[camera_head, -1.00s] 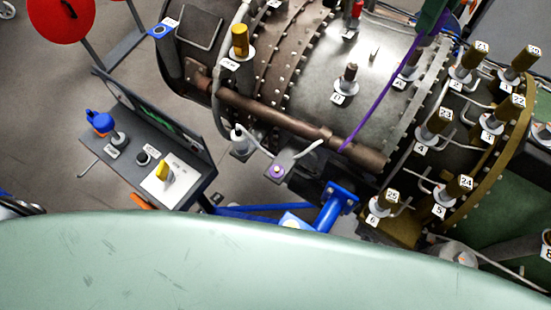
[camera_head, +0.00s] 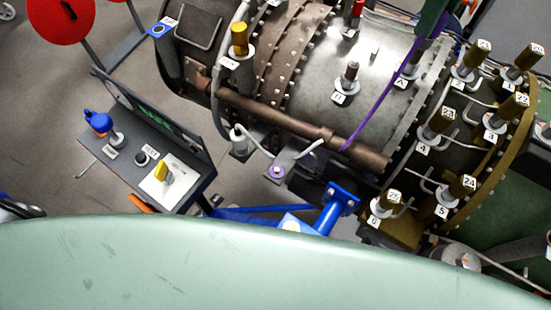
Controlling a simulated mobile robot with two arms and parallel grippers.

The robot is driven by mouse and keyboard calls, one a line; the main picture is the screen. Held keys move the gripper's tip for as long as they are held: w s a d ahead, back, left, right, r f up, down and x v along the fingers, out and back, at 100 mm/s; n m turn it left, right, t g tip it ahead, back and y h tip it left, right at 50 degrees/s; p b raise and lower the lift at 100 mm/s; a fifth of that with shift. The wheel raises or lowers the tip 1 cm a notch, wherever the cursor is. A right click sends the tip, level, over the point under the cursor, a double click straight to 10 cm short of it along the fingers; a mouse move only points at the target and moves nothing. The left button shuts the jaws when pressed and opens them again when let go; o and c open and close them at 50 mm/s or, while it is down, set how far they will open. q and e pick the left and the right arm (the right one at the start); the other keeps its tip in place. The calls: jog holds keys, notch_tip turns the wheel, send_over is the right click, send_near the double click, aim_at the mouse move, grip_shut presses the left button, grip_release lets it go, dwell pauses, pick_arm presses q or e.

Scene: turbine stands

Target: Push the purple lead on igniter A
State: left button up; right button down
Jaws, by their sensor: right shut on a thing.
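The purple lead (camera_head: 386,104) hangs as a thin slanting line across the upper right of the head view, in front of the grey turbine casing. Its upper end is at my right gripper (camera_head: 430,28), a dark green shape at the top edge, shut on the lead. Igniter A (camera_head: 409,71) is a post on the casing with an "A" tag, just right of the lead and below my gripper. The lead partly overlaps it, and I cannot tell whether its tip touches the post. My left gripper is not in view.
Igniter B (camera_head: 351,74) stands left of igniter A. Several numbered brass posts (camera_head: 470,61) crowd the right side. A brown pipe (camera_head: 290,122) runs below the igniters. A control console (camera_head: 150,160) stands at the left, with bare floor (camera_head: 50,130) beside it.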

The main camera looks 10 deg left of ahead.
jog(key=shift+f, duration=0.15)
jog(key=c, duration=1)
grip_release()
jog(key=shift+o, duration=0.8)
jog(key=shift+r, duration=0.2)
notch_tip(320, 180, up, 7)
jog(key=p, duration=0.6)
jog(key=shift+f, duration=0.1)
